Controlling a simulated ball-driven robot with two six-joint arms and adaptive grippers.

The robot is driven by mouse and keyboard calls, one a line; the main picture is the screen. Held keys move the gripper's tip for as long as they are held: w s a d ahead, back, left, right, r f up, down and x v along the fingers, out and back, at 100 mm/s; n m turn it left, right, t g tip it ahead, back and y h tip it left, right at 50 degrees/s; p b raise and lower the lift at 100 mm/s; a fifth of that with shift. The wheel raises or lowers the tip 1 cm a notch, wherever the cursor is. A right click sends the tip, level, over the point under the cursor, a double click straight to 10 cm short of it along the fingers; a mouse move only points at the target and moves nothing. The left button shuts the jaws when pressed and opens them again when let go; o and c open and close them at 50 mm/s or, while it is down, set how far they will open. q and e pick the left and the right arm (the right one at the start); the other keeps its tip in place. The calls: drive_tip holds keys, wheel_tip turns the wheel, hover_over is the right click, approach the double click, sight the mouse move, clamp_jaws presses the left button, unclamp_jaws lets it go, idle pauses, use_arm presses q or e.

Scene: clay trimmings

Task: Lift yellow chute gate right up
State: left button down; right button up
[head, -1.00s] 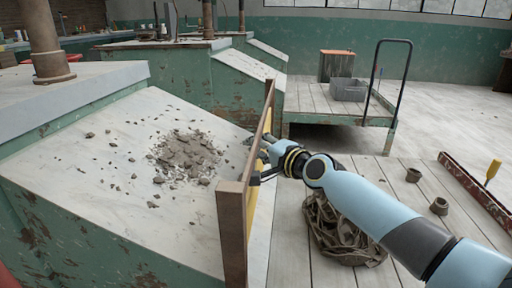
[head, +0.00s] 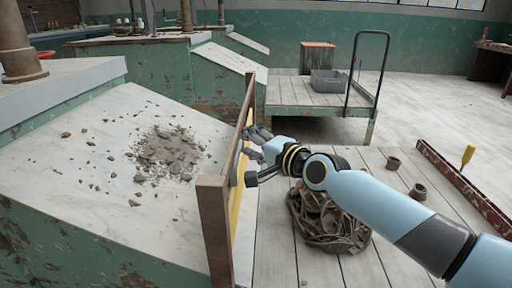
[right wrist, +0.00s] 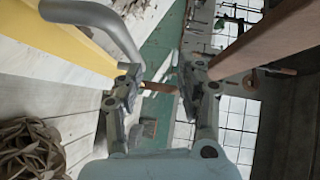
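The yellow chute gate (head: 236,200) stands between brown wooden posts (head: 214,225) at the low end of the sloping chute (head: 85,185). Clay trimmings (head: 168,150) lie on the slope behind it. My right gripper (head: 252,158) is beside the gate's right face, fingers spread. In the right wrist view, the gate (right wrist: 65,45) fills the upper left, and a curved grey handle (right wrist: 105,18) ends near one fingertip. The right gripper (right wrist: 160,88) shows open there, with no clear grip on the handle. My left gripper is not in view.
A heap of brown strips (head: 328,218) lies on the plank floor below my right arm. Two small pots (head: 405,177) and a red-brown rail (head: 462,182) are to the right. A cart with a grey bin (head: 330,82) stands behind. Pale floor beyond is clear.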

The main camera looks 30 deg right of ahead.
drive_tip(key=s, duration=0.3)
drive_tip(key=shift+s+d+r, duration=0.1)
drive_tip(key=shift+s+d, duration=0.1)
drive_tip(key=shift+s, duration=0.05)
idle(0.4)
